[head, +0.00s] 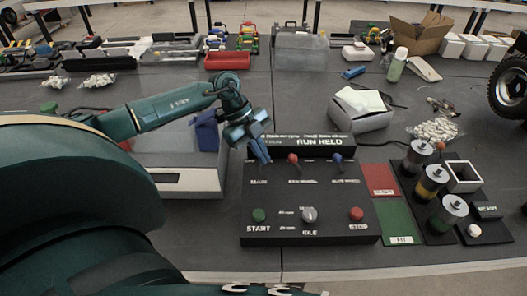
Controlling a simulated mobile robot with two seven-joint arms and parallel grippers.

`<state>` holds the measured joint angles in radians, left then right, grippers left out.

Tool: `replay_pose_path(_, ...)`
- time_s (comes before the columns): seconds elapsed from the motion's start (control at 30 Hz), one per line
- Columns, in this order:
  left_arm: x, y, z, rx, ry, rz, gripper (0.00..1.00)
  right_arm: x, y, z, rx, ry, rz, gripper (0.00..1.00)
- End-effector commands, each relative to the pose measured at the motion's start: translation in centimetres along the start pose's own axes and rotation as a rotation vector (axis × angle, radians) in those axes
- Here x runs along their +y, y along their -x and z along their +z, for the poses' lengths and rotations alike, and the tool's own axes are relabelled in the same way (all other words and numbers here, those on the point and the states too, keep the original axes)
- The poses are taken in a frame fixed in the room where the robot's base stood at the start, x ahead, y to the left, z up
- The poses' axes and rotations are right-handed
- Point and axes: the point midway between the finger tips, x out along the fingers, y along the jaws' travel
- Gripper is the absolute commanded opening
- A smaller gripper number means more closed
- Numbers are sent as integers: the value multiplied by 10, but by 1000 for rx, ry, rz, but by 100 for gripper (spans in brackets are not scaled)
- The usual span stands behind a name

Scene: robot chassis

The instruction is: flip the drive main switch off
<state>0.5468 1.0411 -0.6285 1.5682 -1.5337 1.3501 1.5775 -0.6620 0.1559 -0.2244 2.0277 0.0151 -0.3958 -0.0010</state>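A dark control panel (269,214) lies on the table at the centre, with a "RUN HELD" display (319,142) along its back. The small labels are too blurred to tell which is the drive main switch. My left gripper (261,153) points down over the panel's back left corner, left of the red switch. Its fingers hide the spot above the leftmost label; I cannot tell whether they touch anything or how far apart they are. My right gripper does not show.
The panel's front row has a green START button (259,215), a grey knob (309,214) and a red STOP button (356,214). Metal-topped cylinders (432,181) stand on the right. A grey box (362,113) stands behind the panel.

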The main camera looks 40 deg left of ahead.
Motion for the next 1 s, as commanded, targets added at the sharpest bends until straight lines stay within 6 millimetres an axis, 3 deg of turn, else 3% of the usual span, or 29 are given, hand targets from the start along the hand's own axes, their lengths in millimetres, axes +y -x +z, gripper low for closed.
replay_pose_path(0.5, -6, -15, -1, -6, 5, 9, 0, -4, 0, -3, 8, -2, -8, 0)
replay_pose_path(1.0, -5, -13, 1, -10, 8, 11, 0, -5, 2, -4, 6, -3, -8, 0)
